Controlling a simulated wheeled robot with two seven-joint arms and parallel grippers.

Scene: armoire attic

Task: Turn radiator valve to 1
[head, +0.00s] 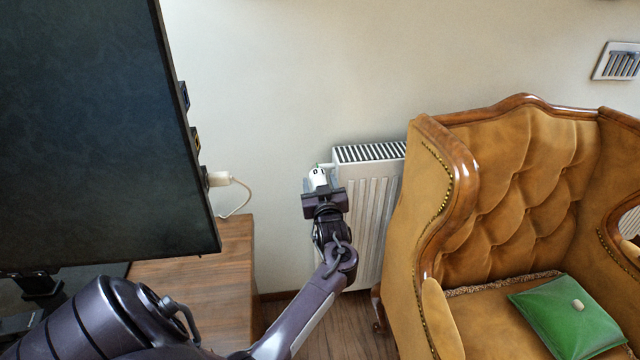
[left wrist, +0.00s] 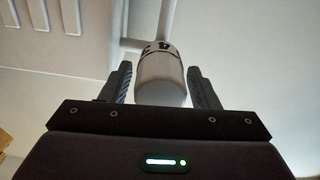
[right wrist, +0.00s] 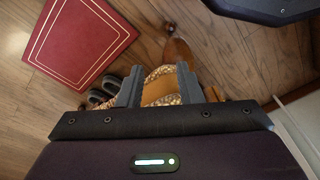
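The white radiator valve (head: 317,178) sits at the upper left corner of the radiator (head: 368,205), with a dark mark like a 0 on its top. In the left wrist view the valve knob (left wrist: 161,82) has dark marks around its far end, too small to read surely. My left gripper (head: 321,188) is at the valve. In the left wrist view its fingers (left wrist: 160,84) are open, one on each side of the knob, with narrow gaps visible. My right gripper (right wrist: 158,84) is open and empty above the floor; it is not in the head view.
A tufted tan armchair (head: 530,180) with a green cushion (head: 568,318) stands right of the radiator. A dark screen-like panel (head: 90,130) and a wooden surface (head: 195,285) are at left, with a white plug (head: 220,179) behind. A red book-like object (right wrist: 80,40) lies on the floor.

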